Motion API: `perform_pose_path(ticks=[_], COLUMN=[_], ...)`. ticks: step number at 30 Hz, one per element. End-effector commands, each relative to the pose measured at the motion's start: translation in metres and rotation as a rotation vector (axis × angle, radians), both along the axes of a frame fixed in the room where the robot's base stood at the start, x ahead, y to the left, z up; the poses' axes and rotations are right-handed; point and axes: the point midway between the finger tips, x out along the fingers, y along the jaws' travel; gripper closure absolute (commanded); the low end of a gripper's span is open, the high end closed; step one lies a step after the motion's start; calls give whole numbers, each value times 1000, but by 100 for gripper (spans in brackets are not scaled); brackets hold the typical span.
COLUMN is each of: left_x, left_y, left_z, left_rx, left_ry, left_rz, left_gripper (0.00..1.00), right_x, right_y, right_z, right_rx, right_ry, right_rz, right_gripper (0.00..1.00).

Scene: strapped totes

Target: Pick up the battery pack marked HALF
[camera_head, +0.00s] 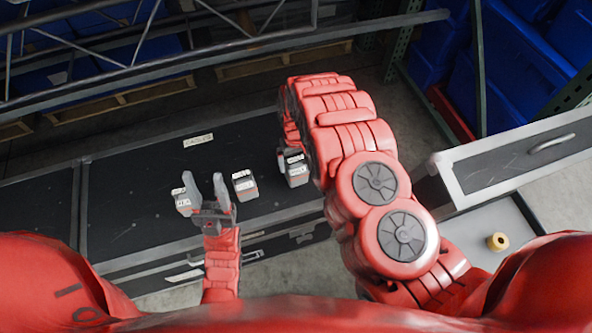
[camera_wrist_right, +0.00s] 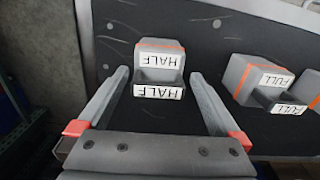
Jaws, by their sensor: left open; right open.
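The battery pack marked HALF (camera_wrist_right: 158,62) is a grey block with an orange stripe and white labels, upside down in the right wrist view. It lies between the spread fingers of my right gripper (camera_wrist_right: 159,78), which is open. In the head view it appears to be the rightmost pack (camera_head: 296,170), partly hidden by my right arm. A pack marked FULL (camera_wrist_right: 262,80) lies beside it, likely the middle pack (camera_head: 244,185) in the head view. My left gripper (camera_head: 208,184) is open, in front of the leftmost pack (camera_head: 184,203); I cannot tell whether they touch.
The packs rest on a black case (camera_head: 140,215) with a label (camera_head: 198,140) on its top. A drawer unit (camera_head: 520,160) stands at right, with a yellow roll (camera_head: 497,242) on a grey surface near it. A metal truss (camera_head: 200,60) crosses the back. Blue totes (camera_head: 510,60) stand behind.

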Motion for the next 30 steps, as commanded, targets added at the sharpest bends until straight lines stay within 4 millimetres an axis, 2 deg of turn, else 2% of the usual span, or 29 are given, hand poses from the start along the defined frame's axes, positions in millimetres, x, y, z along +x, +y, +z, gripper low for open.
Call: perform_pose_path(ticks=[9, 20, 30], left_x=[0, 0, 0], left_y=[0, 0, 0], left_z=[8, 9, 9], left_rx=[0, 0, 0], left_ry=[0, 0, 0], left_rz=[0, 0, 0], left_gripper=[50, 50, 50], right_x=[4, 4, 4], right_y=[-1, 0, -1], right_z=[-32, -37, -37], right_rx=[-1, 0, 0], right_ry=[-3, -1, -1], right_rz=[0, 0, 0], right_gripper=[0, 0, 61])
